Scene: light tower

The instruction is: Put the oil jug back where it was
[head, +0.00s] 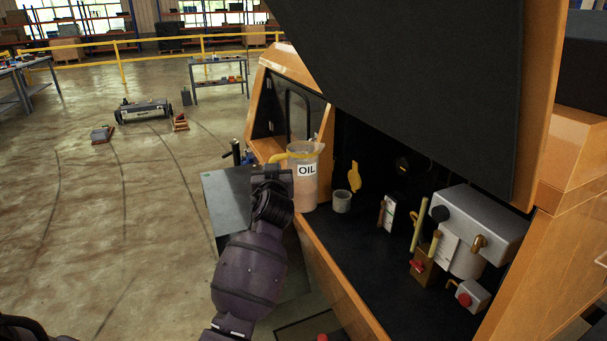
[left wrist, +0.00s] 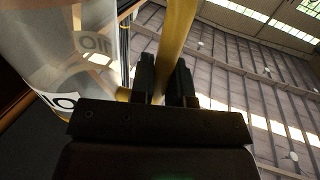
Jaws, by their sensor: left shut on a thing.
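The oil jug (head: 304,186) is a clear, whitish container with a yellow top and an "OIL" label. It looks upright at the left end of the open engine bay; I cannot tell whether its base touches the bay floor. My left gripper (head: 272,172) is at the jug's left side, its fingers mostly hidden in the head view. In the left wrist view, the gripper (left wrist: 164,82) has its fingers around the jug's yellow handle (left wrist: 178,40), with the jug body (left wrist: 55,50) beside them. My right gripper is not in view.
A small grey cup (head: 342,201) stands just right of the jug. The bay's dark floor (head: 350,240) is clear in front. Grey engine parts (head: 480,225) stand at the right, and the raised hood (head: 420,80) hangs above. An orange sill (head: 335,285) edges the bay.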

